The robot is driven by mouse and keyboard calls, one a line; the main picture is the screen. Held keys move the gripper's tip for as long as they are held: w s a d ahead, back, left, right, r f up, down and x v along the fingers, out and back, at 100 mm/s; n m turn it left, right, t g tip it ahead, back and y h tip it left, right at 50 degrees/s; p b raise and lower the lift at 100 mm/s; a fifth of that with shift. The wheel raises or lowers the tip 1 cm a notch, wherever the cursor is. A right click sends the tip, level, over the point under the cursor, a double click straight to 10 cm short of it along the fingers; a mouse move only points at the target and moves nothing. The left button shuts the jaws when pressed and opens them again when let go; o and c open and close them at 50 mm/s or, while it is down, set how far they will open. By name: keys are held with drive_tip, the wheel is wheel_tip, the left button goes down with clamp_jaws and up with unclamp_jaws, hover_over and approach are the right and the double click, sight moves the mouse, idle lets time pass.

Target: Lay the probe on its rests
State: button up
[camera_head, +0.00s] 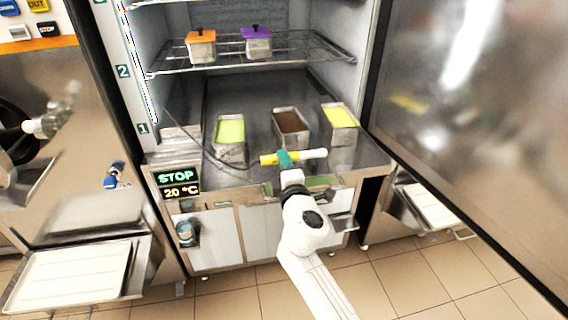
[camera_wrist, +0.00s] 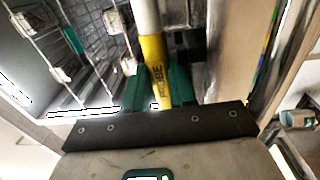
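The probe has a yellow part (camera_head: 268,159) marked PROBE and a white part (camera_head: 313,154). My gripper (camera_head: 286,159) has teal fingers and is shut around the probe, which lies crosswise in front of the open cabinet, yellow end left and white end right. In the wrist view the yellow part (camera_wrist: 157,72) runs between the two teal fingers, with the white part at the top. A dark cable (camera_head: 207,155) loops from the yellow end to the left side of the cabinet. I cannot make out the rests for certain.
Metal pans with green (camera_head: 231,130), brown (camera_head: 291,122) and yellow (camera_head: 340,117) contents stand behind the probe. Orange-lidded (camera_head: 201,47) and purple-lidded (camera_head: 256,42) tubs sit on the wire shelf (camera_head: 300,50). A display (camera_head: 176,184) reads STOP, 20 °C. The open door (camera_head: 470,120) bounds the right.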

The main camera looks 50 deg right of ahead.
drive_tip(key=o, duration=0.6)
drive_tip(key=f, duration=0.4)
drive_tip(key=shift+s+d+g, duration=0.15)
drive_tip(key=shift+s+g, duration=0.15)
drive_tip(key=shift+c, duration=0.2)
drive_tip(key=shift+s, duration=0.1)
drive_tip(key=s+a+r+b, duration=0.1)
drive_tip(key=s+a+r, duration=0.2)
drive_tip(key=s+a, duration=0.3)
drive_tip(key=shift+s+a, duration=0.15)
drive_tip(key=shift+s, duration=0.95)
drive_tip(key=shift+r, duration=0.2)
